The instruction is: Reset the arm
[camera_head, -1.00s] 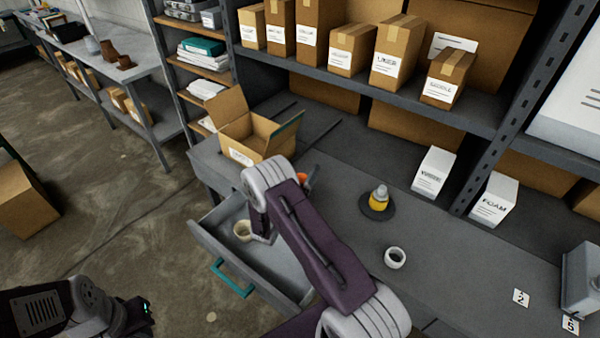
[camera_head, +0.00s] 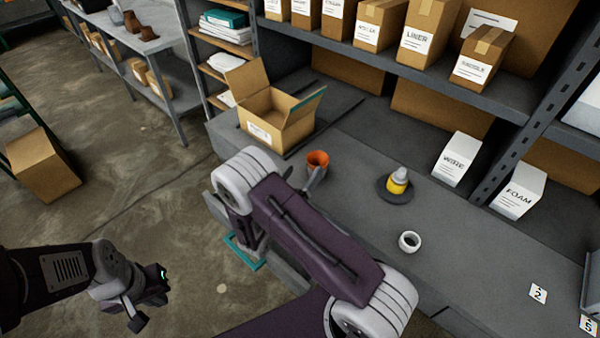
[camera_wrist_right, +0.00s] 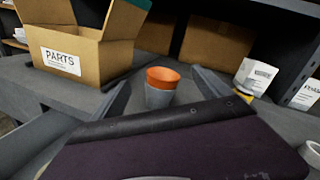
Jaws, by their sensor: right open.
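My right arm crosses the middle of the head view and hides most of its own gripper; one finger of the right gripper (camera_head: 316,181) shows beside an orange and grey cup (camera_head: 317,162) on the bench. In the right wrist view, the right gripper (camera_wrist_right: 162,84) is open, with one finger on each side of the cup (camera_wrist_right: 162,90). The cup stands upright ahead of the gripper; I cannot tell whether a finger touches it. My left gripper (camera_head: 152,300) is low at the left, over the floor, and its jaw opening is unclear.
A drawer with a teal handle (camera_head: 243,252) is partly hidden by my right arm. An open cardboard box (camera_head: 278,115), a yellow bottle on a dark disc (camera_head: 397,182) and a white ring (camera_head: 409,242) are on the bench (camera_head: 470,250). Boxed shelves stand behind.

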